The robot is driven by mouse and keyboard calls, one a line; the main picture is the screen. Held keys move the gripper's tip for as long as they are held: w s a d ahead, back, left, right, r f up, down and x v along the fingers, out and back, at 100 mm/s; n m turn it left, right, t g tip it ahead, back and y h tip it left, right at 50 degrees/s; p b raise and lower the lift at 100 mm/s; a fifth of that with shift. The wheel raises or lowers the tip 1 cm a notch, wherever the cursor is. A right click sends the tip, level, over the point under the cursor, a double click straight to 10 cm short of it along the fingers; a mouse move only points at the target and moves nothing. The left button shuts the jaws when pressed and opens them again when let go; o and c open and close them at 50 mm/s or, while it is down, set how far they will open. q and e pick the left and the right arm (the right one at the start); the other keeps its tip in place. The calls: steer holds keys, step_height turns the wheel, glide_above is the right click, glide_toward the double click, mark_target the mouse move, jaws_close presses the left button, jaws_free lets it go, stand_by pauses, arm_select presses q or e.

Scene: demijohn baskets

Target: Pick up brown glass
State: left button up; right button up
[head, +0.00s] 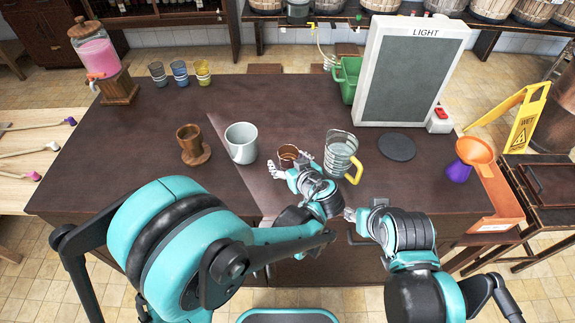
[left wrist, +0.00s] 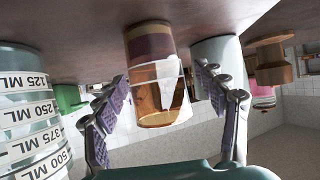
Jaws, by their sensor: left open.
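The brown glass (head: 288,153) stands upright on the dark table, between the grey-white mug and the measuring jug. In the left wrist view, which is upside down, the brown glass (left wrist: 150,48) shows between the two purple-padded fingers, see-through amber with a darker band. My left gripper (head: 289,168) is open, with one finger on each side of the glass. In the left wrist view my left gripper (left wrist: 163,95) shows gaps between both pads and the glass. My right gripper (head: 351,214) is near the table's front edge, away from the glass; its fingers are too small to read.
A clear measuring jug (head: 340,152) with a yellow handle stands close right of the glass. A grey-white mug (head: 241,142) and a brown wooden cup (head: 190,140) stand to the left. A dark round disc (head: 397,147) and a light board (head: 408,75) are on the right.

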mark_target(284, 157)
arm_select(q)
steer(key=b+x, duration=0.1)
steer(key=x, duration=0.3)
steer(key=shift+w+f+b, duration=0.15)
steer(key=shift+b, duration=0.15)
steer(key=shift+d, duration=0.1)
steer(key=shift+c, duration=0.2)
steer(key=c, duration=1.5)
